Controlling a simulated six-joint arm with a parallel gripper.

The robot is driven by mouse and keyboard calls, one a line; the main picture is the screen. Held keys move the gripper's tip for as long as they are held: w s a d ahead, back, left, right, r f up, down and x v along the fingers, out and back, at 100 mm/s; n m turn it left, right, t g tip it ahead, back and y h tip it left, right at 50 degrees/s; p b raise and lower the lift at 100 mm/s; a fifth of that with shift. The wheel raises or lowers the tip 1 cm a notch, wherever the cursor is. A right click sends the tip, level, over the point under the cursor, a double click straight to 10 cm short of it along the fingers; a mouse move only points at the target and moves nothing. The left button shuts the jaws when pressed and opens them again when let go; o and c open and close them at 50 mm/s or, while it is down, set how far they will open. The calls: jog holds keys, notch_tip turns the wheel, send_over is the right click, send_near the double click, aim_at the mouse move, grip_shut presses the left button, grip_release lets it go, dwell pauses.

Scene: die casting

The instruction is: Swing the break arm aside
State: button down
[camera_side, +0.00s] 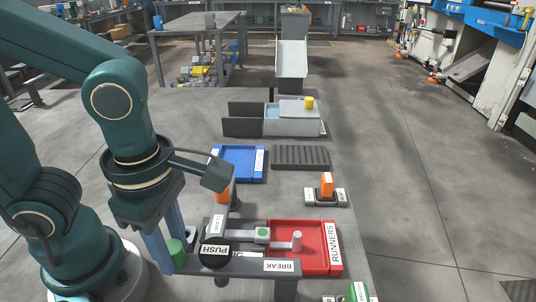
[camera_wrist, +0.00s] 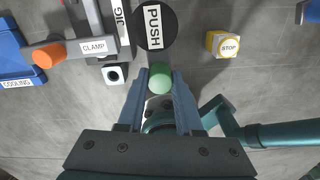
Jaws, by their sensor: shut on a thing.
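The break arm (camera_side: 277,265) is a grey bar labelled BREAK along the front of the bench, with a black PUSH disc (camera_side: 215,251) on it. The disc also shows at the top of the wrist view (camera_wrist: 153,25). A green knob (camera_side: 177,255) stands at the bar's left end. My gripper (camera_wrist: 160,80) is shut on this green knob, with a finger on each side of it. The disc lies just beyond the fingertips in the wrist view. Behind the bar is a grey part with an upright stub (camera_side: 297,240); its left portion is partly hidden.
A red RUNNERS tray (camera_side: 334,249) is right of the disc. An orange-ended clamp (camera_wrist: 48,55) and a yellow STOP box (camera_wrist: 222,44) flank the disc in the wrist view. A blue tray (camera_side: 238,160), a dark ribbed rack (camera_side: 300,157) and a lidded tank (camera_side: 292,122) stand farther back.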

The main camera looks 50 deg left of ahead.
jog(key=shift+s+d, duration=0.1)
jog(key=shift+d, duration=0.05)
jog(key=c, duration=0.6)
grip_release()
jog(key=shift+r, duration=0.1)
jog(key=shift+r, duration=2.5)
jog(key=w+a+m+t, duration=0.1)
jog(key=a+m+t, duration=0.1)
jog(key=m, duration=0.6)
jog(key=w+a+m+t, duration=0.1)
jog(key=w+a+m, duration=0.1)
jog(key=m, duration=0.6)
jog(key=w+a+m+t, duration=0.2)
jog(key=m, duration=0.6)
jog(key=shift+w+a+r+m+t, duration=0.1)
jog(key=shift+w+r+m+t, duration=0.1)
jog(key=shift+r+m+t, duration=0.15)
